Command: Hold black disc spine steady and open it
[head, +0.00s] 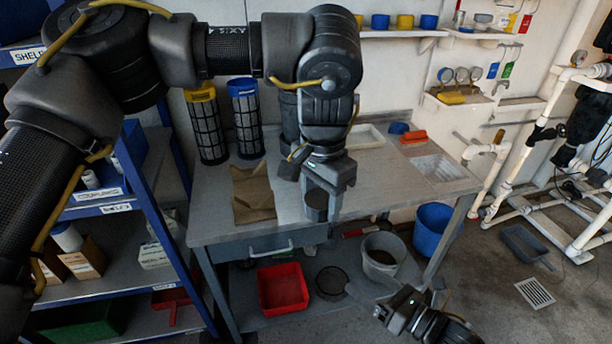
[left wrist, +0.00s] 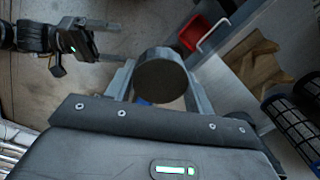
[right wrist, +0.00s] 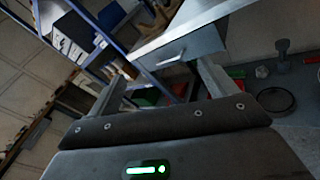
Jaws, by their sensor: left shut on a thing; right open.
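My left gripper (head: 318,195) is shut on a short dark cylinder, likely the black disc spine (head: 316,206), just in front of the bench's front edge. My right gripper (head: 380,299) is low at the bottom right of the head view, apart from the spine. Its fingers are spread and empty in the right wrist view (right wrist: 163,85). It also shows at the upper left of the left wrist view (left wrist: 118,40).
The grey bench (head: 215,205) bears brown paper (head: 253,195) and filter cartridges (head: 205,125) at the back. Below are a red bin (head: 283,289), a grey bucket (head: 384,257) and a blue bucket (head: 433,225). A blue-framed shelf (head: 158,180) stands left. White pipework (head: 535,150) stands right.

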